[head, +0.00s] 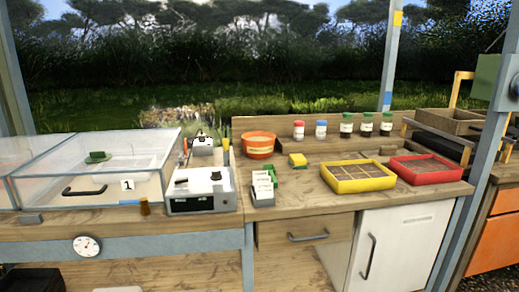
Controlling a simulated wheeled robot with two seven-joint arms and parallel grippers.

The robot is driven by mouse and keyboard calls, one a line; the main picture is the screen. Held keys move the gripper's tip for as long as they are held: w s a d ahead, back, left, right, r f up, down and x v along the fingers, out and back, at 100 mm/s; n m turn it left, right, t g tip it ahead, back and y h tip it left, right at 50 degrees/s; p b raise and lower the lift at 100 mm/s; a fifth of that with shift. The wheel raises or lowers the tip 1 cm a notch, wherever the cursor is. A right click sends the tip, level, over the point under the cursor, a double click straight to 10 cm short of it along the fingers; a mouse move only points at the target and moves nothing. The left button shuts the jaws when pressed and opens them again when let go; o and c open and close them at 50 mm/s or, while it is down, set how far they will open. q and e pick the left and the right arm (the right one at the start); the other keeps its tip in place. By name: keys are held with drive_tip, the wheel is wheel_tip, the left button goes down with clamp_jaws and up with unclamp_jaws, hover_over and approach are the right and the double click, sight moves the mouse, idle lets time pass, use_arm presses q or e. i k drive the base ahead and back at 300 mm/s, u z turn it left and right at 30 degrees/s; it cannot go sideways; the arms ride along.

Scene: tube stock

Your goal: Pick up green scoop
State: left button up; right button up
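No object is clearly recognisable as the green scoop. A small green object (97,157) shows at the glass-walled box on the left; its shape is too small to tell, and I cannot tell whether it is inside or on the glass. Another green item (271,174) is partly hidden behind white labelled cards (262,185) near the middle of the bench. Neither my left nor my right gripper is in view.
A white-grey device (200,207) stands beside the glass box (150,160).

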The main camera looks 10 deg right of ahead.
sight(272, 176)
drive_tip(key=z, duration=1.9)
drive_tip(key=i, duration=1.45)
drive_tip(key=u, duration=2.35)
